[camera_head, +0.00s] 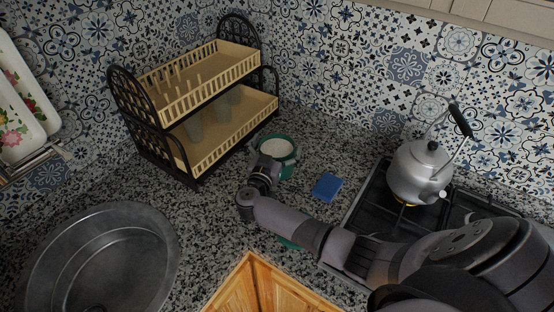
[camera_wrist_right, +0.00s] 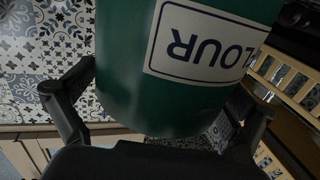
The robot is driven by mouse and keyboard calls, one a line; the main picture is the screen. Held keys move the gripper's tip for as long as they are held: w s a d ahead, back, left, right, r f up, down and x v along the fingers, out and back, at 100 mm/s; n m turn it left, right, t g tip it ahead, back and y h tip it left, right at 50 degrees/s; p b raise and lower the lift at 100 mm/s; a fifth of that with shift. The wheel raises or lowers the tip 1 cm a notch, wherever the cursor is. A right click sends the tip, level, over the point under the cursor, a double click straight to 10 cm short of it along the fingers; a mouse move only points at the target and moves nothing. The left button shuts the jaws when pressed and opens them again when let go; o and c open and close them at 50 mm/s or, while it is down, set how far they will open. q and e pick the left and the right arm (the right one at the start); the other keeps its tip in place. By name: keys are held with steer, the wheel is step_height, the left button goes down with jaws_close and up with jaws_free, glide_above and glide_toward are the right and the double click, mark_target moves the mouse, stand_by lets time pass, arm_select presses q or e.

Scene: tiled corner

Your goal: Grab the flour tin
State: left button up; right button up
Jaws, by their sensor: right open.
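The flour tin (camera_head: 288,170) is green with a white top and stands on the speckled counter in the corner, right of the dish rack. In the right wrist view the tin (camera_wrist_right: 125,60) fills the middle, with its white label showing upside down. My right gripper (camera_head: 268,165) is at the tin's near side and hides part of it in the head view. In the wrist view its fingers (camera_wrist_right: 158,112) are apart, one on each side of the tin; whether they touch it I cannot tell. My left gripper is not in view.
A two-tier dish rack (camera_head: 212,75) stands behind left. A blue sponge (camera_head: 327,187) lies right of the tin, and a kettle (camera_head: 418,172) sits on the hob (camera_head: 372,205). A green object (camera_head: 289,244) shows partly under my arm. A metal basin (camera_head: 100,265) is front left.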

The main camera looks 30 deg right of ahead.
steer(key=shift+a, duration=0.1)
steer(key=shift+c, duration=0.8)
steer(key=c, duration=1.4)
steer(key=shift+r, duration=0.1)
steer(key=shift+c, duration=0.8)
